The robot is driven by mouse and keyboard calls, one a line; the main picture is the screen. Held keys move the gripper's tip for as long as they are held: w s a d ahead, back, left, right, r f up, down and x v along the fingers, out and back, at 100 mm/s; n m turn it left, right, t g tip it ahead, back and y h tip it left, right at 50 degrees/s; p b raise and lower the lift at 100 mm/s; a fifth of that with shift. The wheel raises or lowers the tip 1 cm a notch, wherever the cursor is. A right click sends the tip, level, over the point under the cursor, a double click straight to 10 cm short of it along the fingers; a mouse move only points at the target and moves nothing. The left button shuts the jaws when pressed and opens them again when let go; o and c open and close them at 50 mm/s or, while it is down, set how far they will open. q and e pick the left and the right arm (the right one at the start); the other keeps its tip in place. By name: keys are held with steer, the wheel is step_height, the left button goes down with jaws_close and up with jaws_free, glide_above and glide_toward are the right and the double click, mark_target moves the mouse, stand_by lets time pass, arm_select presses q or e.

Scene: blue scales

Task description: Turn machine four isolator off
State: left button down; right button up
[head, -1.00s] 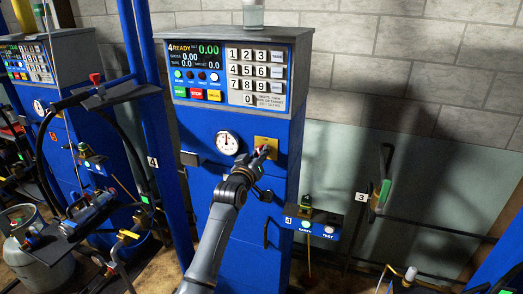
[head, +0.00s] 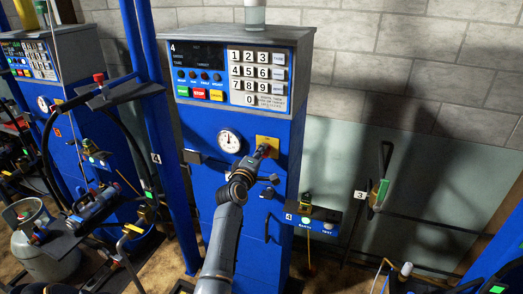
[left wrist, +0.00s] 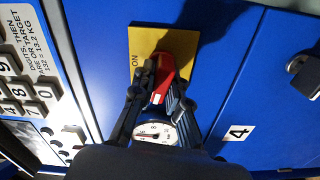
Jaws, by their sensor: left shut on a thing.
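Machine four is the blue scale cabinet (head: 215,167) with a grey top, marked 4. Its isolator is a red handle (left wrist: 164,78) on a yellow plate (head: 266,140) to the right of the round gauge (head: 229,141). The yellow plate also shows in the left wrist view (left wrist: 178,42), with the word ON at its left side. My left gripper (left wrist: 163,88) is shut on the red handle, one finger on each side. In the head view the gripper covers most of the handle. Machine four's display (head: 196,55) is dark. My right gripper is not in view.
A keypad (head: 257,76) sits above the isolator. A blue post (head: 162,130) and another blue scale (head: 75,140) with a hose stand to the left. A grey gas cylinder (head: 42,245) is at far left.

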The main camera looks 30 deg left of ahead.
arm_select(q)
steer(key=shift+n+p, duration=0.3)
steer(key=shift+n, duration=0.9)
steer(key=shift+f, duration=0.1)
steer(key=c, duration=1.3)
jaws_free()
steer(key=shift+s, duration=0.2)
steer(key=v, duration=1.1)
steer(key=shift+s+d, duration=0.2)
steer(key=shift+s, duration=0.15)
